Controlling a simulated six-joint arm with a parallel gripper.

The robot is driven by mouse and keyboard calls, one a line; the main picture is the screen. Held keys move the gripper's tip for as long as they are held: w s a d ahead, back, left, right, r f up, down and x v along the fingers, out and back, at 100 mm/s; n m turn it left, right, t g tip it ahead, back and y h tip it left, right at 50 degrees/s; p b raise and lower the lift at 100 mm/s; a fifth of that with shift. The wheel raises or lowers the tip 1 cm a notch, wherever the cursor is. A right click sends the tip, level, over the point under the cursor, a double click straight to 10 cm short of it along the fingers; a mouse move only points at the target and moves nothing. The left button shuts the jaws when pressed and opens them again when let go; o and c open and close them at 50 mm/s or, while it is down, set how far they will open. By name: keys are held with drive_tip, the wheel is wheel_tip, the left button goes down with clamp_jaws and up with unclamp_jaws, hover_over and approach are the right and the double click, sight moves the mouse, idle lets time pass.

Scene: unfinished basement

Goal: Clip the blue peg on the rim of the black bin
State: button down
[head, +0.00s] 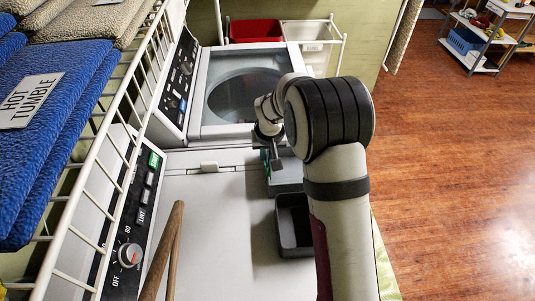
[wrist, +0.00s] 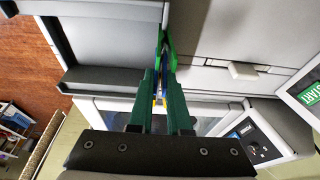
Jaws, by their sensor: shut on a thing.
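The black bin (head: 294,224) stands open on the pale machine top in the head view, left of my forearm. Its dark rim (wrist: 105,82) appears to show at upper left in the wrist view. My gripper (wrist: 164,64) points down its dark green fingers and is shut on a thin piece with blue on it, the blue peg (wrist: 160,86). Bright green shows at the fingertips, close beside the bin's edge. I cannot tell if the peg touches the rim. In the head view my wrist hides most of the fingers and the peg.
A washer with a round window (head: 245,95) stands behind. A white wire shelf (head: 98,135) with blue towels (head: 60,120) runs along the left. A red basket (head: 255,31) is at the back.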

drive_tip(key=shift+r, duration=2.4)
drive_tip(key=shift+d+m, duration=0.3)
drive_tip(key=s+d+r+m+g, duration=0.1)
drive_tip(key=s+d+m+g, duration=0.2)
drive_tip(key=m, duration=1.4)
drive_tip(key=s+d+r+m+g, duration=0.1)
drive_tip(key=s+d+m+g, duration=0.2)
drive_tip(key=s+d+m, duration=0.5)
drive_tip(key=s+m, duration=0.3)
drive_tip(key=m, duration=0.7)
drive_tip(key=shift+d+r+m+g, duration=0.15)
drive_tip(key=shift+m+g, duration=0.15)
drive_tip(key=shift+g, duration=0.1)
wheel_tip(320, 180, down, 7)
